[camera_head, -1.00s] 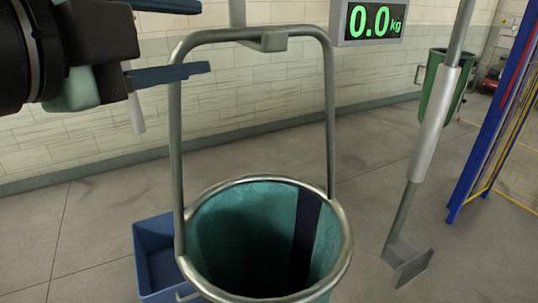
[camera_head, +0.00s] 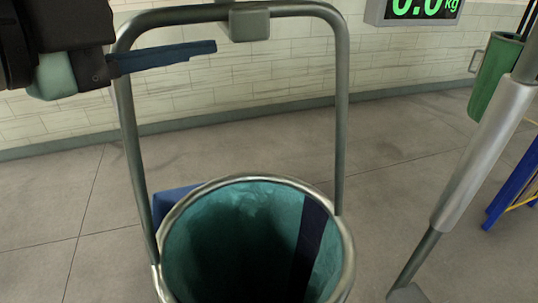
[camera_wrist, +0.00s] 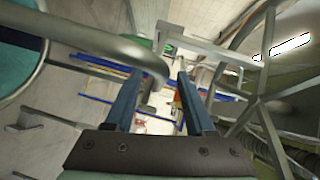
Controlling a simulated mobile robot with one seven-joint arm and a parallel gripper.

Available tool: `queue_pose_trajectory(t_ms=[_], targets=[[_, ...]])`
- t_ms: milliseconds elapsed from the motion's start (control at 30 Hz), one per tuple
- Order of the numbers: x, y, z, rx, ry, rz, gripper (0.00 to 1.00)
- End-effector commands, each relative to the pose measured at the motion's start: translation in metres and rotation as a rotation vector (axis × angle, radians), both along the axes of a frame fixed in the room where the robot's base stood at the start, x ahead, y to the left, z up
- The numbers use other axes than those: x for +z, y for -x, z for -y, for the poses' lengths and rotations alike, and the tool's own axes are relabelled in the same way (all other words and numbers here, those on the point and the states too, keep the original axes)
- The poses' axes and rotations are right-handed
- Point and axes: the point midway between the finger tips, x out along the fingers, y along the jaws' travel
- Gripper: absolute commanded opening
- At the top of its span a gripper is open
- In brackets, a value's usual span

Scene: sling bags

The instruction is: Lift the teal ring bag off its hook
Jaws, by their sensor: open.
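The teal ring bag (camera_head: 245,240) hangs open-mouthed below a tall grey metal handle (camera_head: 341,110) in the head view. A grey block (camera_head: 249,23) sits at the middle of the handle's top bar, where its hook support is mostly cut off. My gripper is at the upper left, with one blue finger (camera_head: 165,57) showing across the handle's left upright. In the wrist view my gripper (camera_wrist: 160,75) is open, and the handle's tube (camera_wrist: 100,38) curves in from the left towards the space between the fingertips. Whether it lies between them is unclear. The bag's ring (camera_wrist: 38,70) shows at left.
A weight display (camera_head: 420,10) hangs at the upper right. A slanted grey post (camera_head: 485,155) stands right of the bag, with a green bin (camera_head: 495,75) behind. A blue box (camera_head: 172,203) is partly hidden behind the bag. Floor between bag and post is clear.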

Motion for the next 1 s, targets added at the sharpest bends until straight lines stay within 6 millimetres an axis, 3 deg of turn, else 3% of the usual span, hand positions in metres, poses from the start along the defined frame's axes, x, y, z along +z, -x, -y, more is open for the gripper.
queue_pose_trajectory(t_ms=[233, 533, 1000], targets=[[-0.0002, 0.0004, -0.0006, 0.0, 0.0, 0.0, 0.55], [-0.0002, 0.0002, -0.0004, 0.0, 0.001, 0.0, 0.01], [-0.0003, 0.0002, -0.0006, 0.001, 0.001, -0.001, 0.0]])
